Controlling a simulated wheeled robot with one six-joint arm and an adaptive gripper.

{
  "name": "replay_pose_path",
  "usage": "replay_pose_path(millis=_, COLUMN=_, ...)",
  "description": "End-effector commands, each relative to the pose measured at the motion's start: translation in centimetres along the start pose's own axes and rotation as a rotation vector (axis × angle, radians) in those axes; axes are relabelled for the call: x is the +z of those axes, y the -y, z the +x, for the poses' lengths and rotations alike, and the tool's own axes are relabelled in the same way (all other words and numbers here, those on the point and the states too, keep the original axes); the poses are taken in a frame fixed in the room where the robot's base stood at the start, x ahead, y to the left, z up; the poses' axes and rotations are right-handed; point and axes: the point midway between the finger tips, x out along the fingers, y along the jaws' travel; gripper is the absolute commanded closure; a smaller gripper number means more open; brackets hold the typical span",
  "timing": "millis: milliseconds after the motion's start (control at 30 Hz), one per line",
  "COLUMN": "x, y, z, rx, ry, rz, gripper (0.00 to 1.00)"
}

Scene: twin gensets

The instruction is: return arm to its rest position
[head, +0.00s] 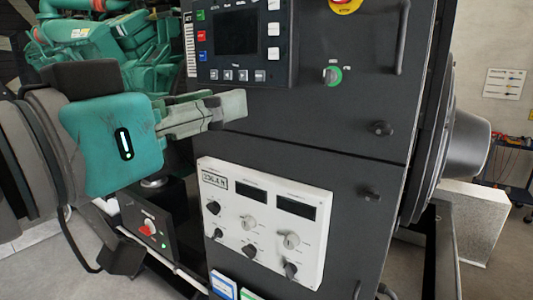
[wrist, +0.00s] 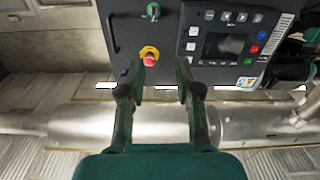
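My gripper (head: 222,107), with a teal body and grey fingers, is at the left in the head view. It is held up in front of the black genset cabinet (head: 350,110), just below the screen controller (head: 238,40). In the wrist view my gripper (wrist: 160,73) has its two fingers spread apart with nothing between them. The cabinet face shows beyond the fingertips, with the red and yellow emergency stop (wrist: 149,54) and the controller (wrist: 228,44). I see no contact with the cabinet, though the exact gap cannot be told.
A white panel with knobs (head: 262,220) sits low on the cabinet. A small black box with a red switch (head: 150,229) is below my gripper. The green engine (head: 120,45) stands behind. A silver pipe (wrist: 80,122) crosses the wrist view. A pale block (head: 485,220) stands at the right.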

Motion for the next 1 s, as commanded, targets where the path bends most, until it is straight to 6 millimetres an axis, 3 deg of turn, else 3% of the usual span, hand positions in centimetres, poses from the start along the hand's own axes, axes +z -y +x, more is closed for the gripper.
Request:
replay_pose_path(millis=267, x=2.7, y=1.8, z=1.6, rx=-0.019, ry=-0.066, rz=-0.077, gripper=0.67)
replay_pose_path(millis=467, x=6.2, y=3.7, z=3.4, rx=-0.051, ry=-0.134, rz=-0.164, gripper=0.67)
replay_pose_path(millis=733, x=14.8, y=6.3, z=6.7, rx=-0.146, ry=-0.24, rz=-0.329, gripper=0.67)
replay_pose_path(millis=1000, x=24.5, y=6.7, z=9.1, rx=-0.272, ry=-0.296, rz=-0.461, gripper=0.67)
